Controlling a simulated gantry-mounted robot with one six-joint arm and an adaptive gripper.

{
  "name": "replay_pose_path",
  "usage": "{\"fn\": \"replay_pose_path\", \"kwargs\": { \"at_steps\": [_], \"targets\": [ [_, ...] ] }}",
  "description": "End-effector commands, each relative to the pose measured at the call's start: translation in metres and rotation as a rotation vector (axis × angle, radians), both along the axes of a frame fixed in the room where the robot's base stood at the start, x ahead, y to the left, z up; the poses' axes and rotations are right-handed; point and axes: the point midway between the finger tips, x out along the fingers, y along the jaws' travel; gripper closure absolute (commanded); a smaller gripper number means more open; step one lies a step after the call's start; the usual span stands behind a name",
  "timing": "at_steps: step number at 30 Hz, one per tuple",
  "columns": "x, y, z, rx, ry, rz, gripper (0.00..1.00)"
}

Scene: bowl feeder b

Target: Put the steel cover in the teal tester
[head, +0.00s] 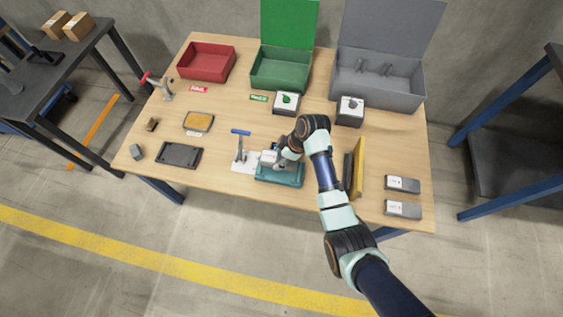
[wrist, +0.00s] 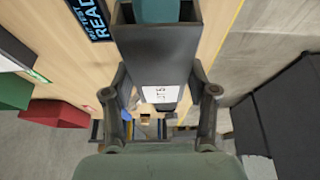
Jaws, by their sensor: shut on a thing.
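My gripper (head: 283,160) is low over the teal tester (head: 279,177) at the front middle of the table. In the wrist view, my gripper (wrist: 160,98) is shut on the steel cover (wrist: 152,58), a dark grey box-like piece with a white label, with one finger on each side. In the head view the cover is mostly hidden by the gripper. A teal part (wrist: 156,9) shows at the cover's far end in the wrist view. I cannot tell whether the cover touches the tester or is seated in it.
A yellow upright panel (head: 357,167) is close to the right of my arm. Two labelled grey pieces (head: 402,184) lie at the right. A dark tray (head: 180,155) lies left. Red, green and grey bins (head: 375,95) stand behind.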

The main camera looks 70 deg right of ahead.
Motion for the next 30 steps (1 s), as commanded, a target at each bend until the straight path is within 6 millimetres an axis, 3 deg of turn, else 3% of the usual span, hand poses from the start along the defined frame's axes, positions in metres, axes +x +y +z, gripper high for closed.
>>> {"fn": "replay_pose_path", "kwargs": {
  "at_steps": [1,3,10,16,27,28,30],
  "targets": [
    [0.0,0.0,-0.013,0.001,0.0,0.0,0.92],
    [0.0,0.0,-0.021,-0.001,-0.001,0.001,0.92],
    [0.0,0.0,-0.029,0.0,0.0,0.001,0.92],
    [0.0,0.0,-0.065,0.0,0.0,0.0,0.92],
    [0.0,0.0,-0.069,-0.001,-0.001,0.001,0.92],
    [0.0,0.0,-0.069,-0.001,0.0,0.0,0.39],
    [0.0,0.0,-0.068,-0.001,0.0,0.0,0.27]
  ]
}}
